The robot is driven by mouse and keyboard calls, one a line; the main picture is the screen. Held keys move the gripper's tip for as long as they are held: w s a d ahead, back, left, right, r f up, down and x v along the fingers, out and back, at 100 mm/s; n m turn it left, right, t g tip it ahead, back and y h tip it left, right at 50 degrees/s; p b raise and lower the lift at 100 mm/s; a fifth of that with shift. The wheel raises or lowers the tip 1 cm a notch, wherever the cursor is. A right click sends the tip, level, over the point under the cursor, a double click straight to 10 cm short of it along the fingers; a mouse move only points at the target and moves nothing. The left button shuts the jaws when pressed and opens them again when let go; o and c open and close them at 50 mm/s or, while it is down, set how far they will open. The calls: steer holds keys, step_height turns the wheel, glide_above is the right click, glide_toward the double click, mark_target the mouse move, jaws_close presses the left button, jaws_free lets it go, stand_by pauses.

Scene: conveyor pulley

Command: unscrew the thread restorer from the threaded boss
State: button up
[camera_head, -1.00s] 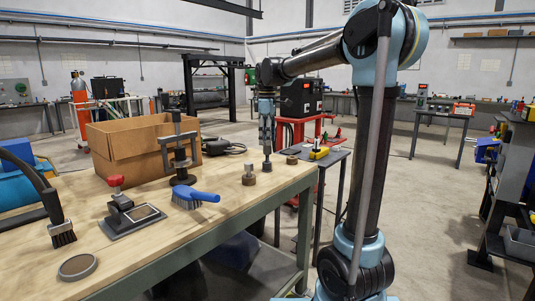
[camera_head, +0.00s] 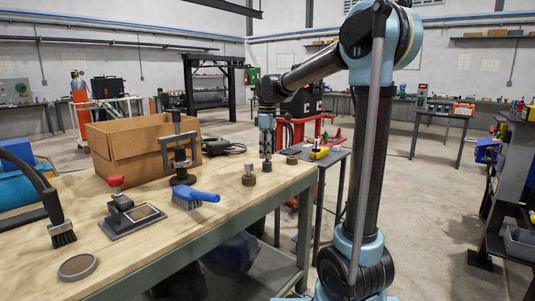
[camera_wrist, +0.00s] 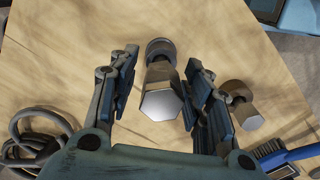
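A steel hex-headed piece (camera_wrist: 161,102), which I take for the thread restorer, stands between my fingers in the wrist view. Its shaft runs to a round dark boss (camera_wrist: 160,47) on the bench; the boss shows under my gripper in the head view (camera_head: 267,166). My gripper (camera_head: 266,149) points down there and hides most of the piece. In the wrist view my gripper (camera_wrist: 158,95) is open around the hex head. The right finger is very close to it; a gap shows on the left. Whether the right finger touches, I cannot tell.
A shorter hex-topped piece on a round base (camera_head: 249,175) stands close beside my gripper. A low round part (camera_head: 291,159) is near the bench edge.

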jaws_close()
steer(key=shift+r, duration=0.8)
stand_by(0.4)
steer(key=shift+r, duration=5.15)
